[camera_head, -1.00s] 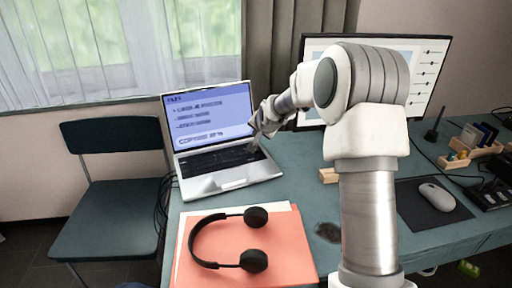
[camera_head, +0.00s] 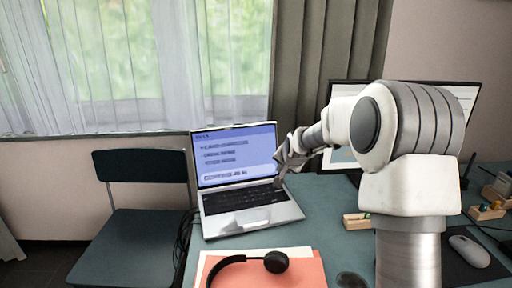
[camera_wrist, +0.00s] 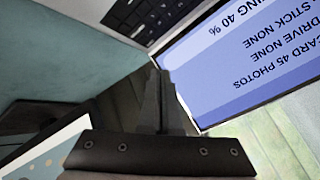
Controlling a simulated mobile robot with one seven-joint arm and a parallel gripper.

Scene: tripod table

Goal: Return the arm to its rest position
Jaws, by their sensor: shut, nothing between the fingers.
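My gripper (camera_head: 279,183) is shut and empty at the end of my raised arm, in front of the right edge of the open laptop (camera_head: 250,213) in the head view. I cannot tell whether it touches the laptop. In the wrist view my gripper (camera_wrist: 160,76) shows its fingers together, between the laptop screen (camera_wrist: 240,50) and the corner of a monitor. The laptop screen is lit blue with lines of text, one reading 40 %.
A monitor (camera_head: 338,160) stands behind my arm, partly hidden. Black headphones (camera_head: 276,262) lie on orange and cream folders (camera_head: 307,268) at the table's front. A grey mouse (camera_head: 469,251) is at right. A green chair (camera_head: 130,240) stands left of the table (camera_head: 330,205).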

